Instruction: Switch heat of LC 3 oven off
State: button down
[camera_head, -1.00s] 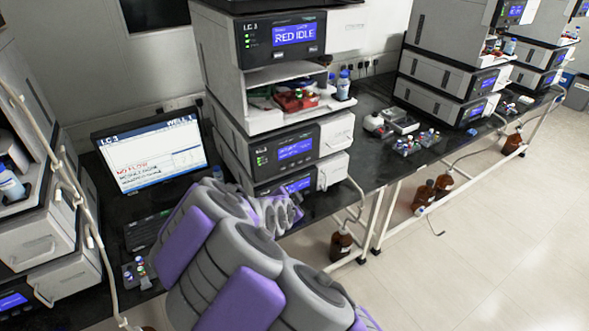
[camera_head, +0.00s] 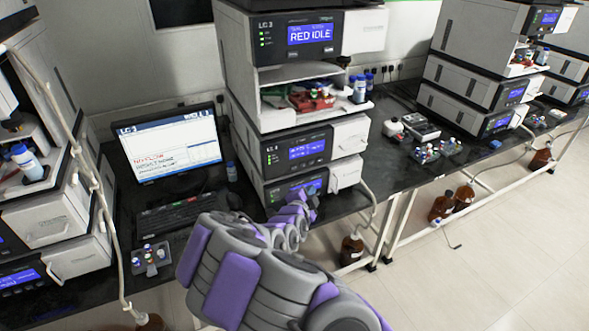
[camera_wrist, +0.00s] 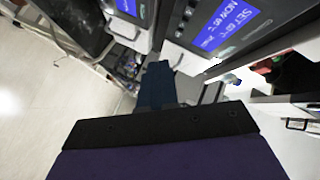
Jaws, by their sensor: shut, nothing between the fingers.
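The LC 3 stack (camera_head: 240,70) stands on the black bench in the middle of the head view. Its top screen reads RED IDLE. Below an open shelf are two lower modules with lit blue screens, the upper one (camera_head: 290,152) and the bottom one (camera_head: 275,193). My gripper (camera_head: 306,203) is in front of the bottom module, partly covering its front. The wrist view shows the shut, empty dark-blue fingers (camera_wrist: 158,82) beside tilted module fronts. One screen there (camera_wrist: 225,20) shows SET and NOW lines; the values are hard to read. No finger contact is clear.
A monitor (camera_head: 170,145) headed LC 3 and a keyboard (camera_head: 180,213) are left of the stack. A vial rack (camera_head: 150,259) sits near the bench edge. Another stack (camera_head: 20,200) is at far left.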

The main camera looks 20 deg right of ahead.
aim_at(294, 168)
jog(key=w+p, duration=0.3)
jog(key=w, duration=0.5)
jog(key=shift+w, duration=0.4)
jog(key=shift+w+a, duration=0.1)
jog(key=shift+w, duration=0.05)
dwell(1.7)
jog(key=shift+w, duration=0.2)
jog(key=shift+w+p, duration=0.3)
jog(key=shift+w, duration=0.1)
dwell(0.8)
jog(key=shift+s+b, duration=0.2)
jog(key=shift+b, duration=0.1)
jog(key=shift+s+b, duration=0.4)
jog(key=shift+s, duration=0.25)
